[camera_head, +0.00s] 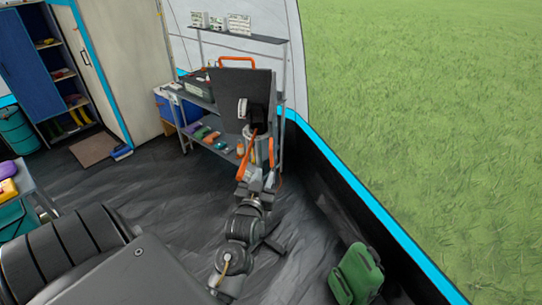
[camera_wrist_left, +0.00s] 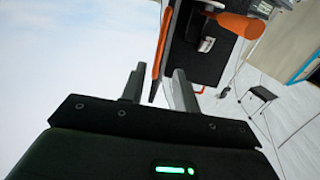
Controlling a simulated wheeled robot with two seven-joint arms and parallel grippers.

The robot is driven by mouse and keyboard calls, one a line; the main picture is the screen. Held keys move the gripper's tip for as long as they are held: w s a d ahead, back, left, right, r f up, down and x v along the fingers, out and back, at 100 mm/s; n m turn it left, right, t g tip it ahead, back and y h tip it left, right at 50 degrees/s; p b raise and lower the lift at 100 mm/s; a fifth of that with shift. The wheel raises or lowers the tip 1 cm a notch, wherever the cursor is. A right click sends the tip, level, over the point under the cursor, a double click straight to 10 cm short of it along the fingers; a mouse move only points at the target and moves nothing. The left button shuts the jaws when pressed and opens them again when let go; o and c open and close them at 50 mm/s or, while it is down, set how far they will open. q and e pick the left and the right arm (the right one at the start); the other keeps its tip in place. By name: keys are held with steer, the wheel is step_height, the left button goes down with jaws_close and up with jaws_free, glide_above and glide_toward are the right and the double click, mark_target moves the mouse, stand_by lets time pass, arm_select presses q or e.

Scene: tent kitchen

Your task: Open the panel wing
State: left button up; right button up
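A dark flat panel wing (camera_head: 235,86) stands upright at the shelf trolley, with an orange handle (camera_head: 238,60) along its top edge and a round white fitting (camera_head: 242,108) on its face. I cannot tell whether the fingers touch the bar. My right gripper is not in view.
A metal shelf trolley (camera_head: 285,72) with boxes and coloured items stands behind the panel. A green bag (camera_head: 356,275) lies by the right wall (camera_head: 345,170). A blue cabinet (camera_head: 25,70) is at the far left. Dark floor (camera_head: 155,185) is free left of my arm.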

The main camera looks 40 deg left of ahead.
mark_target(271, 158)
arm_select(q)
steer(key=p+x, duration=0.2)
steer(key=x, duration=0.7)
steer(key=shift+w+a+p, duration=0.1)
steer(key=shift+w+p, duration=0.1)
steer(key=shift+p, duration=0.15)
steer(key=shift+w+a, duration=0.25)
steer(key=shift+w, duration=0.25)
jaws_close()
